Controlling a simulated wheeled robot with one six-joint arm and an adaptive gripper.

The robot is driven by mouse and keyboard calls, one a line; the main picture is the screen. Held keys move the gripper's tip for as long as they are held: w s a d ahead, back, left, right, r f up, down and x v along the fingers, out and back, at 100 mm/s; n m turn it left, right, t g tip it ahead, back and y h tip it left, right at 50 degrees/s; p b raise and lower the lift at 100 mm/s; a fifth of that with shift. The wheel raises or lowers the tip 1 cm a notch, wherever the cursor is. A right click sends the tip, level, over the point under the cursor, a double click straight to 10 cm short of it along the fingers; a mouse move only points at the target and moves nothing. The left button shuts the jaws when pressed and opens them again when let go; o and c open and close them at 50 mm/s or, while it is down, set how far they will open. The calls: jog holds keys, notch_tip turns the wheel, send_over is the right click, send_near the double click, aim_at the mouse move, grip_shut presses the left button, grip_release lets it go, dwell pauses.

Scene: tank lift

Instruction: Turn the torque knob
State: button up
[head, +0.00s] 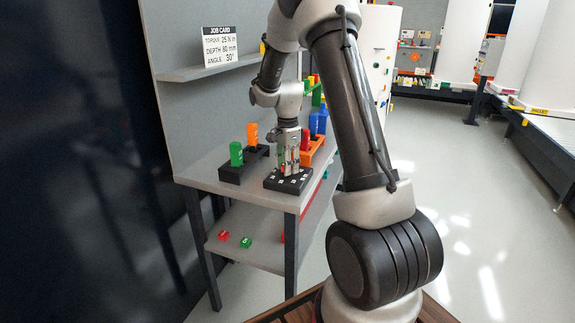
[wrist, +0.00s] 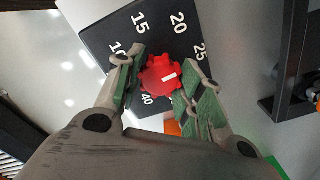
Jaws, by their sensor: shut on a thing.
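The torque knob (wrist: 158,88) is red and lobed, with a short white mark. It sits on a black dial plate (wrist: 103,38) with white numbers; 10, 15, 20, 25 and 40 show in the wrist view. The mark points right and slightly up, roughly toward the 25; the exact reading is unclear. My gripper (wrist: 163,68) is shut on the knob, one finger at each side. The right finger hides part of the dial. In the head view my gripper (head: 292,168) is over the dial plate (head: 279,182) on the bench, and the knob is mostly hidden.
A job card (head: 219,46) on the shelf reads torque 25 N m. A black holder (head: 231,172) with a green and an orange piece stands left of the dial. An orange holder (head: 313,150) with blue pieces is behind it. Small red and green blocks lie on the lower shelf (head: 262,247).

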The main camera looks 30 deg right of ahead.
jog(key=shift+m, duration=0.6)
jog(key=o, duration=1)
notch_tip(320, 180, up, 12)
dwell(0.5)
